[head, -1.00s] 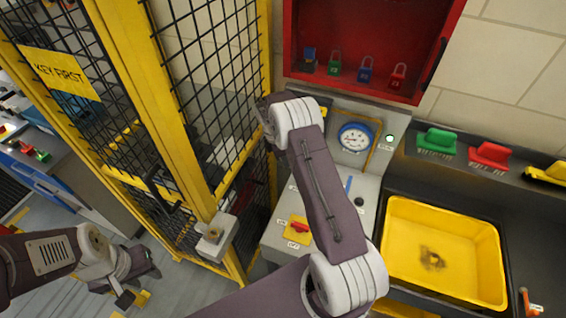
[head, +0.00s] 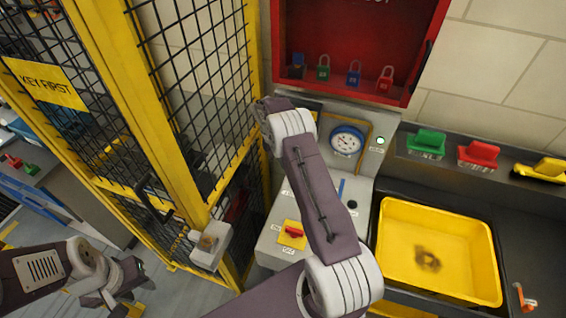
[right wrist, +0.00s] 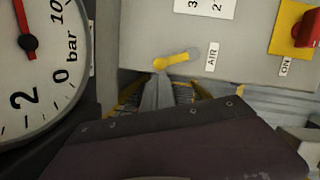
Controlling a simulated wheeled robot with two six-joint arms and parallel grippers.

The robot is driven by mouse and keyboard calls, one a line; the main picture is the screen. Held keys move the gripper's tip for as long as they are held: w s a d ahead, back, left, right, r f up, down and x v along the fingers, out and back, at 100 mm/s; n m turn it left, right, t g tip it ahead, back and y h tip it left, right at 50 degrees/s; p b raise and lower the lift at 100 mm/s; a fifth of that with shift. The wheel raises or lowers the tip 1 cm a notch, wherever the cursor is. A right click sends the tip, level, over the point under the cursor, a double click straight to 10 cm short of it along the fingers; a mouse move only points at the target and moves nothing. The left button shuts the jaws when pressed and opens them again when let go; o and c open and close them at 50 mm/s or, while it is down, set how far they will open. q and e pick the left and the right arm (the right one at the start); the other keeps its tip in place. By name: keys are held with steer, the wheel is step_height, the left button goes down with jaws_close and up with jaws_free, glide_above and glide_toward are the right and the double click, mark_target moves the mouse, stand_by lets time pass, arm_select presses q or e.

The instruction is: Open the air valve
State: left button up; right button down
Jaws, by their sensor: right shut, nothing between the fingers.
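The air valve's yellow lever (right wrist: 178,58) shows in the right wrist view on a grey panel, beside an AIR label (right wrist: 212,55). In the head view the right arm's wrist hides this gripper. My left gripper (head: 122,282) is at the lower left, away from the panel; its finger gap is unclear.
A pressure gauge (head: 346,142) and a red-yellow switch (head: 292,233) are on the grey panel. A yellow mesh fence (head: 160,100) stands close on the left. A red lock cabinet (head: 345,45) hangs above. A yellow tray (head: 440,225) is right of the panel.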

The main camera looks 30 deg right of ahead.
stand_by(0.3)
steer(key=shift+s+a, duration=0.35)
steer(key=shift+s, duration=0.4)
